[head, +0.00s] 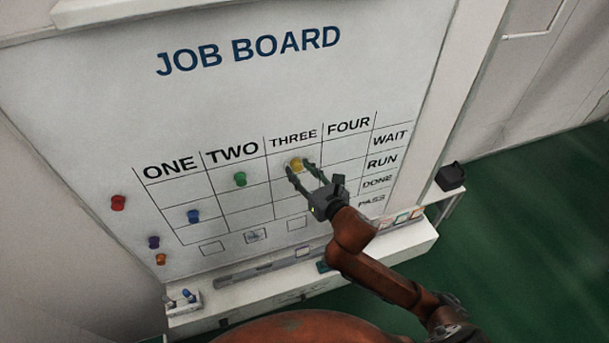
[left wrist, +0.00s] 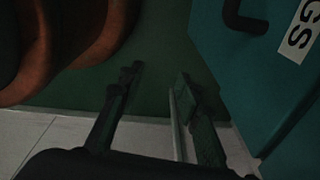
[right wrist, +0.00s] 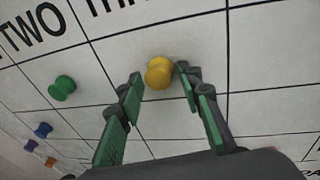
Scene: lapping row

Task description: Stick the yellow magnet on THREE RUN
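The yellow magnet (head: 296,164) is on the job board (head: 240,100), in the THREE column. It appears to be in the WAIT row, level with the green magnet (head: 240,179) under TWO. My right gripper (head: 304,167) is open at the board, with its fingertips on either side of the yellow magnet. In the right wrist view the yellow magnet (right wrist: 158,72) shows between the fingertips, with small gaps on both sides. The THREE RUN cell lies just below the magnet, partly hidden by my fingers in the head view. My left gripper (left wrist: 158,80) is open and empty, away from the board.
A blue magnet (head: 194,216) is under ONE. Red (head: 118,202), purple (head: 154,242) and orange (head: 160,259) magnets are left of the grid. A white ledge (head: 400,243) runs below the board. A teal cabinet (left wrist: 240,70) stands beside my left gripper.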

